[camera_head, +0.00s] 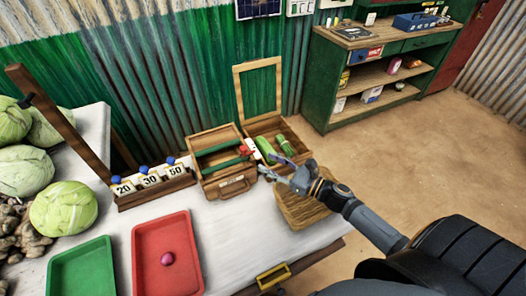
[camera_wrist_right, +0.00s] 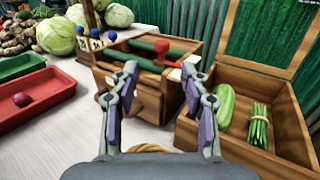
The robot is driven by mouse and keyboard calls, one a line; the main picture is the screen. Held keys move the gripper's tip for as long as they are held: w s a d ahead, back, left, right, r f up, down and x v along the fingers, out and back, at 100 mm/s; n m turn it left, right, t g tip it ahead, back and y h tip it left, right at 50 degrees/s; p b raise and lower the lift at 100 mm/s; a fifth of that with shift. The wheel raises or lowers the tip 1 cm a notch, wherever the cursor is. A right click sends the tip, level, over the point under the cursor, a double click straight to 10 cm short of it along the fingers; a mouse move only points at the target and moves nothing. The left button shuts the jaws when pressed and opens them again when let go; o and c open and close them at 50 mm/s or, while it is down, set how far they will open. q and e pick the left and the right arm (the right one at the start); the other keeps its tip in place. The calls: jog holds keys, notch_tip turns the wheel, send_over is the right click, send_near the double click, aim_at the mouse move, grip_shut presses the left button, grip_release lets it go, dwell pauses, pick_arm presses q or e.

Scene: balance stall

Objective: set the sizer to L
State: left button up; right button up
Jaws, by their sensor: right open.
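A wooden box with green bars and a red knob (camera_head: 243,150) looks like the sizer (camera_head: 228,185); it stands on the white table. In the right wrist view, the knob (camera_wrist_right: 162,46) stands at the top of the sizer, and a white plate is beside its right side. No size letters are readable. My right gripper (camera_head: 277,168) is open and empty, near the sizer's right side. In the right wrist view, its fingers (camera_wrist_right: 160,76) spread in front of the sizer, with the knob beyond the gap. My left gripper is not in view.
Right of the sizer, an open wooden box (camera_wrist_right: 254,88) with raised lid holds a green vegetable (camera_wrist_right: 226,104) and a green bundle (camera_wrist_right: 259,125).

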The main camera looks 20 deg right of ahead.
aim_at(246, 149)
jog(key=w+a+h+p, duration=0.1)
jog(key=w, duration=0.1)
jog(key=w+a+m+p, duration=0.1)
jog(key=w+a+p, duration=0.1)
jog(key=w, duration=0.1)
jog(key=w+a+t+h+p, duration=0.1)
jog(key=w+a, duration=0.1)
jog(key=w, duration=0.1)
jog(key=shift+r+m+h+p, duration=0.3)
jog(key=shift+r+m+p, duration=0.05)
jog(key=shift+m+p, duration=0.05)
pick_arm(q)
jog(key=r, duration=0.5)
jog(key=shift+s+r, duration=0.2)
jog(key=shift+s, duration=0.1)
pick_arm(e)
grip_shut()
